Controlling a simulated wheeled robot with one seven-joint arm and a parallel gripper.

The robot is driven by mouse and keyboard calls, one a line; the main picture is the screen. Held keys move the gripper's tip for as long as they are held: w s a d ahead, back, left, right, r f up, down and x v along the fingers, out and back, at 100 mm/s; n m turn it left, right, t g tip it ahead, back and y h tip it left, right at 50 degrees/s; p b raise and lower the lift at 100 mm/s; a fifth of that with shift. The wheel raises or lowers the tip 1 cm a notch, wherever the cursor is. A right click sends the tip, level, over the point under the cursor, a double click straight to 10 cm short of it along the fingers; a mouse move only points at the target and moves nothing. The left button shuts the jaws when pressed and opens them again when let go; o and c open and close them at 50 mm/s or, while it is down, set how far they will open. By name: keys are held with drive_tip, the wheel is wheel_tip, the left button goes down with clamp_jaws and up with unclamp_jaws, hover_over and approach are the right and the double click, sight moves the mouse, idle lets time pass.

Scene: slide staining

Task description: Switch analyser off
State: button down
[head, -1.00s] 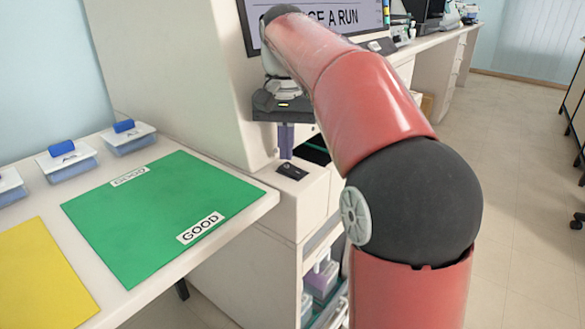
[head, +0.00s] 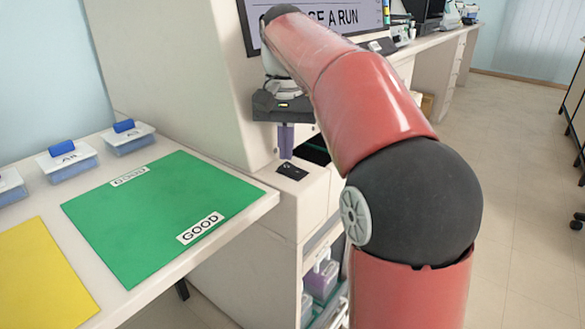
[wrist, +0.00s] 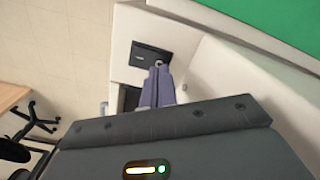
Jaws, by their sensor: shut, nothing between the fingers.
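The analyser (head: 180,70) is a large pale cabinet with a screen (head: 350,15) partly hidden by my arm. A small black switch panel (head: 292,171) lies on its low front ledge; it also shows in the wrist view (wrist: 148,54). My gripper (head: 286,156) is shut and empty, with purple fingers pointing down at the panel's far edge. In the wrist view its fingertips (wrist: 159,64) overlap the panel's edge. I cannot tell whether they touch it, or which way the switch is set.
A dark opening (head: 313,151) lies beside the panel. A bench at left holds a green mat (head: 150,220), a yellow mat (head: 40,275) and lidded boxes (head: 68,163). A shelf with containers (head: 322,277) is below the ledge.

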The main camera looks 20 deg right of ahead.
sight(286, 166)
drive_tip(key=shift+f+b, duration=0.65)
drive_tip(key=shift+f, duration=0.4)
drive_tip(key=shift+r, duration=0.15)
idle(0.3)
wheel_tip(286, 166, up, 5)
drive_tip(key=p, duration=0.5)
drive_tip(key=shift+r, duration=0.9)
